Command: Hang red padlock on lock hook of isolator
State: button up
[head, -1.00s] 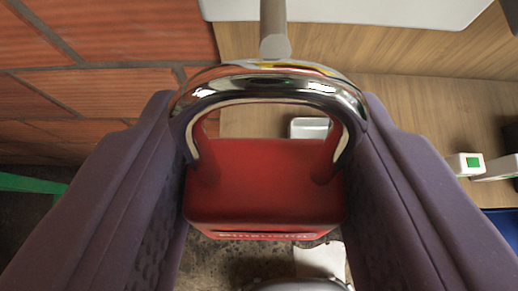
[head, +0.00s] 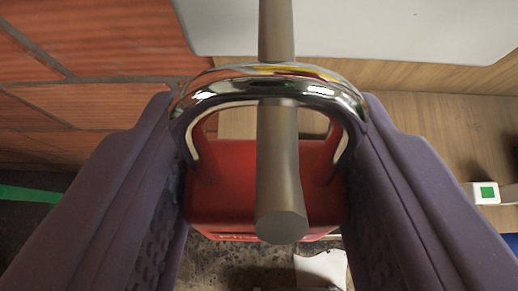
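The red padlock (head: 220,195) with its chrome shackle (head: 225,88) sits between the two purple fingers of my gripper (head: 265,190), which is shut on its sides. A grey-brown rod (head: 277,160), which looks like the lock hook, comes down from the top edge. It passes behind the top of the shackle and shows again inside the loop, its round end in front of the padlock body. So the rod runs through the shackle. Whether the shackle touches the rod, I cannot tell. A pale grey panel (head: 400,30), perhaps part of the isolator, is at the top.
A brick wall (head: 90,50) fills the upper left. A wooden surface (head: 430,120) is at the right, with a white block with a green square (head: 483,192). A green bar (head: 30,194) is at the left edge. A speckled floor (head: 235,268) and white patch (head: 320,270) show below.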

jog(key=o, duration=1.2)
